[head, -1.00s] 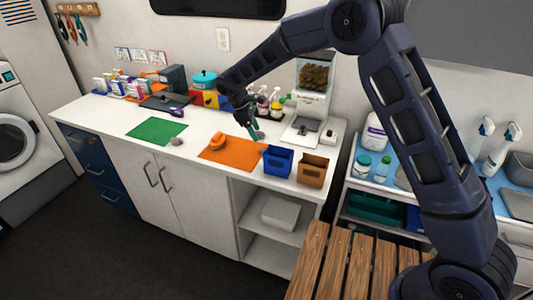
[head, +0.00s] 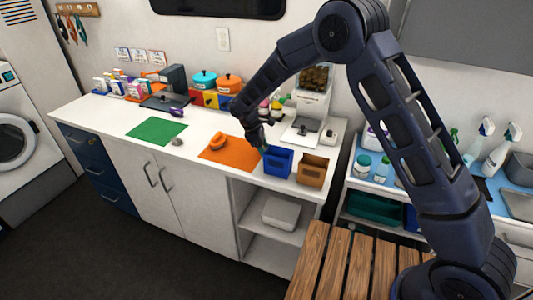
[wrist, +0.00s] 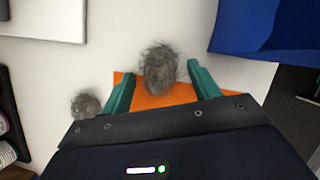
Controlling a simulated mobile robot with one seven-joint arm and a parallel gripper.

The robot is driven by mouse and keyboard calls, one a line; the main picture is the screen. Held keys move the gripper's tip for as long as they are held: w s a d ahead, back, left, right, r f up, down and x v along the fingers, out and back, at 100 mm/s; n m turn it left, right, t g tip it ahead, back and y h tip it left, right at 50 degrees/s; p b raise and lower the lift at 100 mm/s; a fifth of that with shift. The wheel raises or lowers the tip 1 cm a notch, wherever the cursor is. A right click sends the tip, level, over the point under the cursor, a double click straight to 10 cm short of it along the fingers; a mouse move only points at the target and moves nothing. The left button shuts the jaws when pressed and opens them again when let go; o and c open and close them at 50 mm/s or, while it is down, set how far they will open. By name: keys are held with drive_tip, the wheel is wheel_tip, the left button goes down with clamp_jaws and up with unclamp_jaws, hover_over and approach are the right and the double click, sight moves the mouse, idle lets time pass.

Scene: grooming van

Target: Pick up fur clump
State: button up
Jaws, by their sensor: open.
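A fuzzy grey fur clump (wrist: 158,68) shows in the wrist view between the spread fingertips of my open gripper (wrist: 160,72), with gaps on both sides. I cannot tell how far below the fingertips it lies. A second grey clump (wrist: 86,104) lies on the white counter outside the left finger. In the head view my gripper (head: 264,146) is low over the counter, beside the blue bin, and my arm hides these two clumps. Another small grey clump (head: 177,141) sits by the green mat's right edge.
The blue bin (head: 278,161) stands close to my gripper, with a brown bin (head: 312,170) to its right. An orange mat (head: 228,152) with an orange brush (head: 217,141) lies to the left. The green mat (head: 157,131) is farther left.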

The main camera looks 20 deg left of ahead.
drive_tip(key=c, duration=1.1)
drive_tip(key=shift+o, duration=0.2)
drive_tip(key=shift+r, duration=0.1)
wheel_tip(320, 180, up, 20)
